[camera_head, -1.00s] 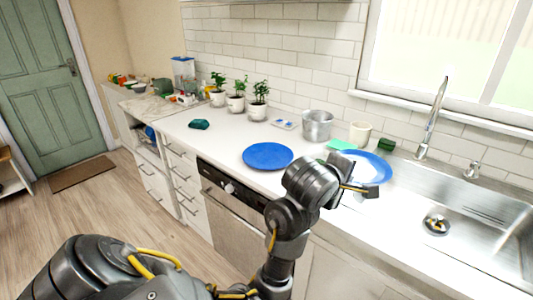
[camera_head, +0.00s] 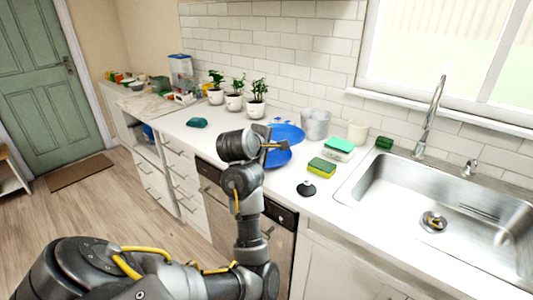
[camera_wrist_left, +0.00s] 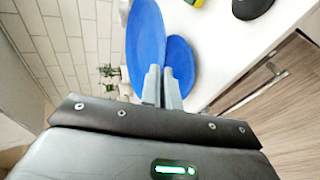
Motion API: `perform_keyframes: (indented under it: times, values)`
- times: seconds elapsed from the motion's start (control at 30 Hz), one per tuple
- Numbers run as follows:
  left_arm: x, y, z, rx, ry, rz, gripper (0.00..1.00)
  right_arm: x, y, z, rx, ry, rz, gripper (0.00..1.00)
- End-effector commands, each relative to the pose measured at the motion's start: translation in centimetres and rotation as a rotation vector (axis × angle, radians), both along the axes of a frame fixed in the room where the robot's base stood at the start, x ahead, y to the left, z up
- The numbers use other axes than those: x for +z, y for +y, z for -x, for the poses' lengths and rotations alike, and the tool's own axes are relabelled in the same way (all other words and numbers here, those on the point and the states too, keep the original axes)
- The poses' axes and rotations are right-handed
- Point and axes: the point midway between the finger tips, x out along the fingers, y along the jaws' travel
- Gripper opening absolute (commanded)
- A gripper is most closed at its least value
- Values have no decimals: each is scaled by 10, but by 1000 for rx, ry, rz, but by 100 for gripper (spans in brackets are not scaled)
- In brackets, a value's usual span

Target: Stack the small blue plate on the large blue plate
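My right gripper is out of view.
A metal pot (camera_head: 315,125) and white cup (camera_head: 358,130) stand behind. A yellow-green sponge (camera_head: 321,168), a green-topped item (camera_head: 340,147) and a black round object (camera_head: 306,189) lie to the right, before the sink (camera_head: 395,195). Potted plants (camera_head: 257,106) stand behind left.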

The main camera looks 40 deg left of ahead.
Motion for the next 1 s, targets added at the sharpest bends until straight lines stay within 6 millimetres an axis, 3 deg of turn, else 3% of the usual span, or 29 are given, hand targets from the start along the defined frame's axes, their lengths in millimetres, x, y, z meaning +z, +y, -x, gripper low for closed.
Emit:
perform_keyframes:
  times: [0.17, 0.27, 0.47, 0.63, 0.8, 1.0]
  values:
    - [-5, 10, -9, 1, -2, 4, 0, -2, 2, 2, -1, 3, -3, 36]
    - [-15, 27, -22, 1, -3, 6, 0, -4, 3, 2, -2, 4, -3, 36]
    - [-37, 68, -55, -1, -1, 4, 0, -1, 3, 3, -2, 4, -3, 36]
    - [-69, 90, -72, -2, 1, 1, 0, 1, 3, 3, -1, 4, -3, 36]
    - [-88, 102, -82, -2, -1, -2, 0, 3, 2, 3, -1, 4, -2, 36]
    - [-93, 105, -84, -1, -1, -2, 0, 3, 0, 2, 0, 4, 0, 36]
